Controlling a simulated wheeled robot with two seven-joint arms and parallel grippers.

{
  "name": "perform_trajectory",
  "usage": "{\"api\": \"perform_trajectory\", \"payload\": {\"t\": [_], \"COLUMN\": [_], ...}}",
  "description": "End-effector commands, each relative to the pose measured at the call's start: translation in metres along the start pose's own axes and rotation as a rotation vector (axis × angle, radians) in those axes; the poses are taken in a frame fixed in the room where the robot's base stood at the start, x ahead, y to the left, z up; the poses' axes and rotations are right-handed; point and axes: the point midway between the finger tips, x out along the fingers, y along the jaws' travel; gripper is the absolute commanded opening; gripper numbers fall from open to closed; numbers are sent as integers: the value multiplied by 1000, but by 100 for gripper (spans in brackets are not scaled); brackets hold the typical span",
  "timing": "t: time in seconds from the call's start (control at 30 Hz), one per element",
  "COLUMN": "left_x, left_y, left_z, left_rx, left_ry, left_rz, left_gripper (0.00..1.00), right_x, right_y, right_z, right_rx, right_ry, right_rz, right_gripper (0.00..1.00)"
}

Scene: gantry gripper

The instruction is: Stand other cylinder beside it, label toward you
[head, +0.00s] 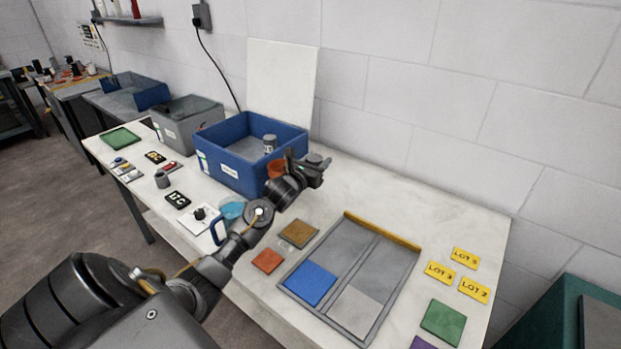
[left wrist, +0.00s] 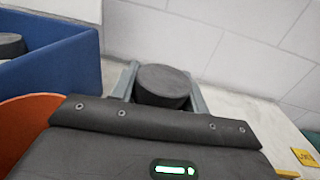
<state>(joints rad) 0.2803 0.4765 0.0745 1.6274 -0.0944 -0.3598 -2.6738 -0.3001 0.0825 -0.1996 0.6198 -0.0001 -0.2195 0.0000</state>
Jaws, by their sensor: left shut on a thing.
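My left gripper (head: 314,168) is shut on a dark grey cylinder (left wrist: 163,84), to the right of the blue bin (head: 228,170). The wrist view shows the cylinder's flat top between the two fingers; its lower part and any label are hidden. A second grey cylinder (head: 269,144) with a pale label stands upright inside the blue bin near its right side. Its dark top also shows in the left wrist view (left wrist: 9,46). Which way its label faces is too small to tell exactly. My right gripper is not in view.
An orange container (head: 274,168) sits against the blue bin, beside my gripper. A grey bin (head: 184,128) stands farther left. A divided grey tray (head: 384,284) with blue and pale squares lies at front right. The table behind the tray is clear.

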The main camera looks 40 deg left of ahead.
Motion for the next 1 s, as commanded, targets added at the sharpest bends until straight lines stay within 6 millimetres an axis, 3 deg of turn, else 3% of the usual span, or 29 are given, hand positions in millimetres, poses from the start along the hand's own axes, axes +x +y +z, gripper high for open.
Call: {"api": "perform_trajectory", "payload": {"t": [0.2, 0.5, 0.8, 1.0], "left_x": [0, 0, 0, 0], "left_y": [0, 1, 1, 0], "left_z": [-39, -52, -86, -87], "left_rx": [-1, 0, 0, 1], "left_ry": [-3, -4, -3, -5], "left_rz": [1, 1, 1, 0], "left_gripper": [8, 8, 8, 8], "right_x": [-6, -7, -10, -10], "right_y": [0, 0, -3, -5], "right_z": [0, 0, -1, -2], "right_rx": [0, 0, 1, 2], "right_ry": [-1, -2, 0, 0], "right_rz": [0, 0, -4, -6], "right_gripper": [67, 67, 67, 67]}}
